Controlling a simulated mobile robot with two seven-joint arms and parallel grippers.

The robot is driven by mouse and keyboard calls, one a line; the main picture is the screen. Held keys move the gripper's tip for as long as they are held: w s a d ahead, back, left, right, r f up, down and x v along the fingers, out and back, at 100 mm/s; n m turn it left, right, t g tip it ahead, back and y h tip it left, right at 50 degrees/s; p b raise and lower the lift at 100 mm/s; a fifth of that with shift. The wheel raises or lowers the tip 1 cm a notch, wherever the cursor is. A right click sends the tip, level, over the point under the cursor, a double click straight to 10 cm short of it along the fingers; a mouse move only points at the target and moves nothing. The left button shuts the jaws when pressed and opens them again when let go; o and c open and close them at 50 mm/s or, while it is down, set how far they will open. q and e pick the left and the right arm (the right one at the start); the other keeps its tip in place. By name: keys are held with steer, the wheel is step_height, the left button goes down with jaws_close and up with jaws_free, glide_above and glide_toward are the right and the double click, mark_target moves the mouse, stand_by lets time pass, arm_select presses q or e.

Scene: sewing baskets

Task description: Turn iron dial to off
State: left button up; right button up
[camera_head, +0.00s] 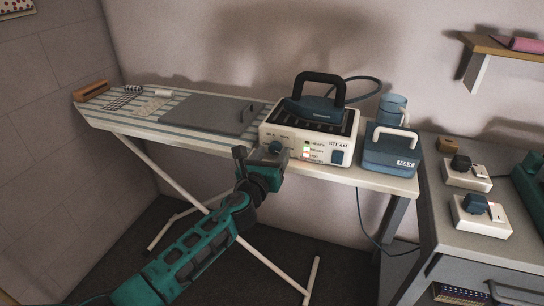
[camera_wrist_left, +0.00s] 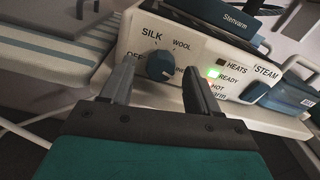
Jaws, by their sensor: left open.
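A white iron station (camera_head: 309,142) sits on the ironing board with a dark blue iron (camera_head: 318,108) on top. Its round blue dial (camera_wrist_left: 160,66) is on the left of the front panel, with SILK and WOOL printed above it and OFF at its left, partly hidden by a finger. I cannot tell for sure which label the dial points to. A green light (camera_wrist_left: 212,73) glows beside READY. My left gripper (camera_head: 262,157) is open in front of the panel. In the left wrist view its fingers (camera_wrist_left: 157,76) are on either side of the dial; contact is not clear. My right gripper is not in view.
A blue water tank marked MAX (camera_head: 391,150) and a blue mug (camera_head: 393,108) stand right of the station. The striped ironing board (camera_head: 107,118) extends left with a grey mat (camera_head: 205,113). A grey cabinet (camera_head: 437,205) with white switch boxes is at right.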

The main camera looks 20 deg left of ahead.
arm_select(q)
steer(key=shift+w, duration=0.15)
steer(key=c, duration=1)
